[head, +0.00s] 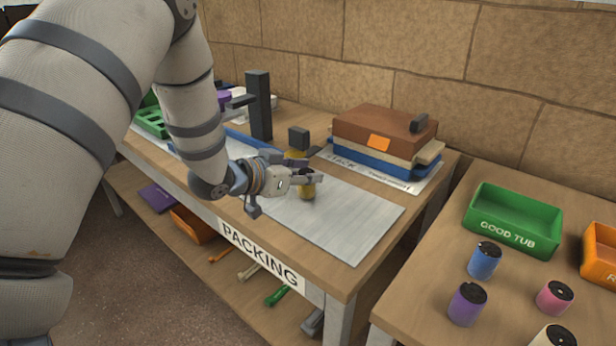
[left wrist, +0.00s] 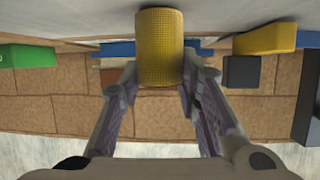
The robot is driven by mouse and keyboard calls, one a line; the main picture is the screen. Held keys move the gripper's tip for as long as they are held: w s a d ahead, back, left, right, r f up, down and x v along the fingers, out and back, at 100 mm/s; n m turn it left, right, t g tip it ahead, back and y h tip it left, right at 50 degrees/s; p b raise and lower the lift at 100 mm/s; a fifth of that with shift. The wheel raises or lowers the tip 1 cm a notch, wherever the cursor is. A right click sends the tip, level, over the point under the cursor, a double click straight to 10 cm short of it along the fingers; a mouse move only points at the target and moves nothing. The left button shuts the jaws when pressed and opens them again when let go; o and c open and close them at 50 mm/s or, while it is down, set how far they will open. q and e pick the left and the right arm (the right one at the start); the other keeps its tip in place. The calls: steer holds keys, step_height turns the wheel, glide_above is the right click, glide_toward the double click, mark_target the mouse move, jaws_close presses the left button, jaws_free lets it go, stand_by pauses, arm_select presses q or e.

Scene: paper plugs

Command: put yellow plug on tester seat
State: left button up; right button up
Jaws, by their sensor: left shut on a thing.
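The yellow plug (head: 308,191) is a small upright cylinder over the pale mat, partly covered by my fingers in the head view. My left gripper (head: 312,179) is shut on it. In the left wrist view the plug (left wrist: 159,48) has a fine dotted texture and sits between the two fingertips (left wrist: 158,82). I cannot tell whether its base touches the mat. Behind the gripper stands a yellow piece (head: 293,154) with a dark block (head: 298,138) above it. It may be part of the tester, but I cannot make out a seat. My right gripper is out of view.
The pale mat (head: 352,218) has free room to the right. A tall dark post (head: 259,105) stands behind my arm. A stacked brown case (head: 380,132) is at the back right. A second table holds a green tub (head: 514,222) and several coloured plugs, including a blue one (head: 485,262).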

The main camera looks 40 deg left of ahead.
arm_select(q)
steer(key=shift+f, duration=0.3)
steer(key=o, duration=1)
